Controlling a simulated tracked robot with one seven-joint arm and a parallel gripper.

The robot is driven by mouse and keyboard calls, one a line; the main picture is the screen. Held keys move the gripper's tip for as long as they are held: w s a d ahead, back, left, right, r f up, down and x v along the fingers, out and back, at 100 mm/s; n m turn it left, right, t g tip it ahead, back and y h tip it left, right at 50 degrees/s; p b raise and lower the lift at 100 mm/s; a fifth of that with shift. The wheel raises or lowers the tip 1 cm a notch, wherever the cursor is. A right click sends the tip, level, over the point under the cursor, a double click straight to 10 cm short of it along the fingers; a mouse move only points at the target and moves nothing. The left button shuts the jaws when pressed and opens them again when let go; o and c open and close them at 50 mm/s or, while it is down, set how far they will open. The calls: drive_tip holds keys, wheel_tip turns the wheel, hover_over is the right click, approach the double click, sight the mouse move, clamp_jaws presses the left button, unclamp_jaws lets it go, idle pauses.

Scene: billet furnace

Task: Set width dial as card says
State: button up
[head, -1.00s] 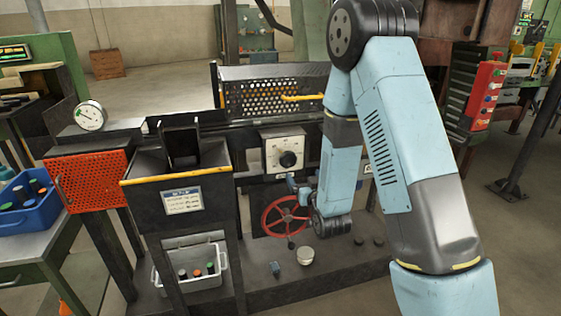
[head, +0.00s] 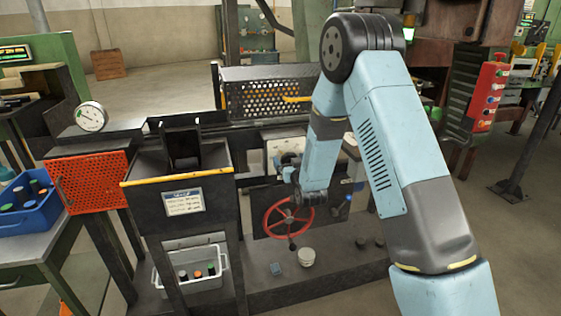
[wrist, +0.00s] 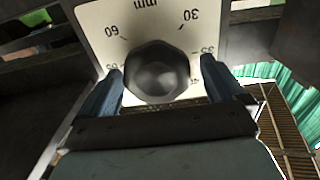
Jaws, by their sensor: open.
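The width dial is a black faceted knob (wrist: 157,72) on a pale plate (wrist: 110,22) marked "mm", with 60 and 30 readable and other numbers partly covered. In the wrist view my gripper (wrist: 172,88) is open, one finger on each side of the knob. Whether the fingers touch it I cannot tell. In the head view my gripper (head: 287,168) is in front of the dial plate (head: 285,141) and hides the knob. The card (head: 183,201) is white with a blue header on the dark hopper front; its writing is too small to read.
A red handwheel (head: 287,218) is just below my gripper. A perforated guard (head: 275,98) with a yellow handle stands above the dial. An orange mesh panel (head: 92,182) and a blue bin (head: 27,200) are at left. A red button box (head: 488,97) is at right.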

drive_tip(key=shift+w, duration=0.25)
drive_tip(key=shift+c, duration=0.4)
